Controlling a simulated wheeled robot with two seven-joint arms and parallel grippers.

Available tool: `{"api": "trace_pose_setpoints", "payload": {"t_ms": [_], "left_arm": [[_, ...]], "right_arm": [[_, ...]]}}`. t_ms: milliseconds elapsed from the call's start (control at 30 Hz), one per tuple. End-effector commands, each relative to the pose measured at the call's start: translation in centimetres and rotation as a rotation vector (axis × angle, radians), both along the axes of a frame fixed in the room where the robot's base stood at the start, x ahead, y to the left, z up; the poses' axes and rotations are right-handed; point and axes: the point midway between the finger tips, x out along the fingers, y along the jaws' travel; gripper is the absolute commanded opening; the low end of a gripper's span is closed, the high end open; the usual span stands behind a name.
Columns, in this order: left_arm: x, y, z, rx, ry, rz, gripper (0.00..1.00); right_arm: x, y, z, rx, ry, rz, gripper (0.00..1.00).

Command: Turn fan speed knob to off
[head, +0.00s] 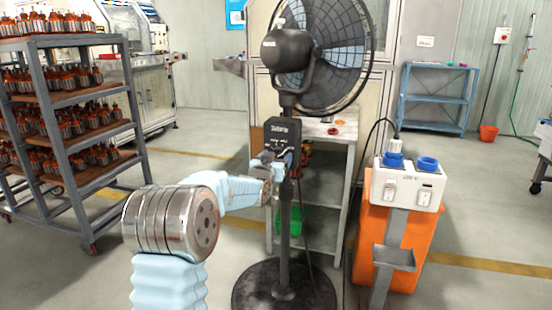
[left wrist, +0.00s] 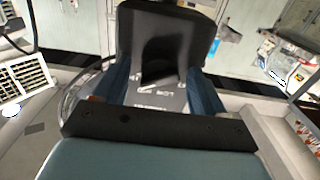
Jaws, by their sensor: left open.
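The black pedestal fan (head: 318,50) stands in the middle of the head view. Its dark control box (head: 282,135) sits on the pole below the fan head. My left gripper (head: 270,167) is at the lower front of this box and hides part of it. In the left wrist view the left gripper's blue fingers (left wrist: 161,88) are apart. Between them shows a grey panel with printed labels, including "LOW", and a dark raised part that may be the speed knob (left wrist: 162,68). I cannot tell whether the fingers touch it. My right gripper is not in view.
A grey shelf table (head: 330,145) stands behind the fan. An orange stand with a white switch box (head: 408,185) is to the right. A rack (head: 75,115) of orange-and-metal parts stands at the left. Open floor lies between rack and fan.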

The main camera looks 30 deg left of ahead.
Motion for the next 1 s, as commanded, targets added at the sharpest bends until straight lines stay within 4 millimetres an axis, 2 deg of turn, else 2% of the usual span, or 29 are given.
{"api": "trace_pose_setpoints", "payload": {"t_ms": [100, 467, 767, 1000], "left_arm": [[0.0, 0.0, 0.0, 0.0, 0.0, 0.0, 0.7], [-0.1, 0.0, 0.0, 0.0, 0.0, 0.0, 0.15], [-0.1, 0.0, -0.2, -0.039, -0.01, 0.0, 0.15], [-0.1, 0.1, -0.5, -0.172, -0.044, 0.002, 0.15]], "right_arm": [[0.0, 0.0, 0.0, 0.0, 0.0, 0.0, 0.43], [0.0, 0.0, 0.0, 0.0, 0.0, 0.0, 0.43], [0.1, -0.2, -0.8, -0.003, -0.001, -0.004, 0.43], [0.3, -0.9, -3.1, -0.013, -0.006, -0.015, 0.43]]}}
